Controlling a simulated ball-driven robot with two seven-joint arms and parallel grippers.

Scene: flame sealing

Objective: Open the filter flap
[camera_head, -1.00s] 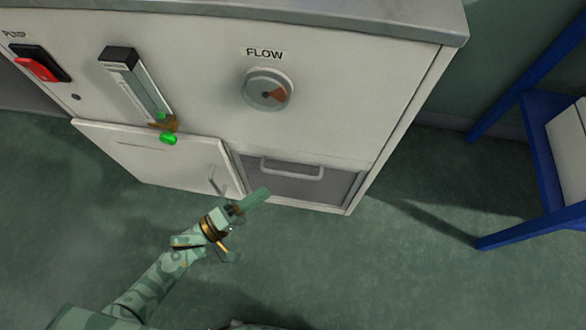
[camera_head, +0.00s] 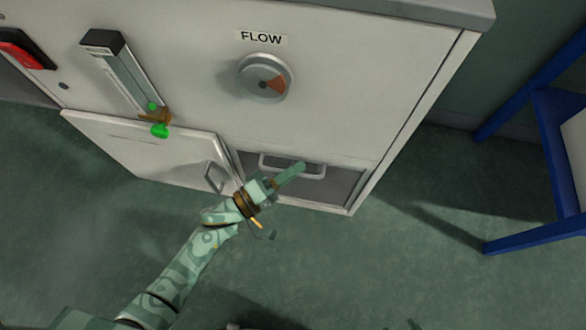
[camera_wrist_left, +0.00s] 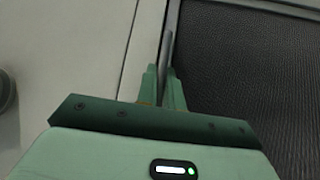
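The filter flap appears to be the dark grey textured panel (camera_head: 347,187) low on the cabinet front, below the FLOW dial; no label names it. It sits flush in its frame and looks closed. Its pale bar handle (camera_head: 268,168) runs along its upper part. My left gripper (camera_head: 300,168) is at this handle, pointing right and covering part of it. In the left wrist view the fingertips (camera_wrist_left: 161,72) are close together at a grey bar (camera_wrist_left: 167,48), beside the dark panel (camera_wrist_left: 250,75). I cannot tell whether they clasp it.
A white door (camera_head: 140,150) with its own handle (camera_head: 213,178) is left of the panel. Above are the FLOW dial (camera_head: 264,78), a flow tube (camera_head: 127,72) with a green-tipped valve (camera_head: 160,130), and a red switch (camera_head: 18,48). A blue frame (camera_head: 560,120) stands right. Floor in front is clear.

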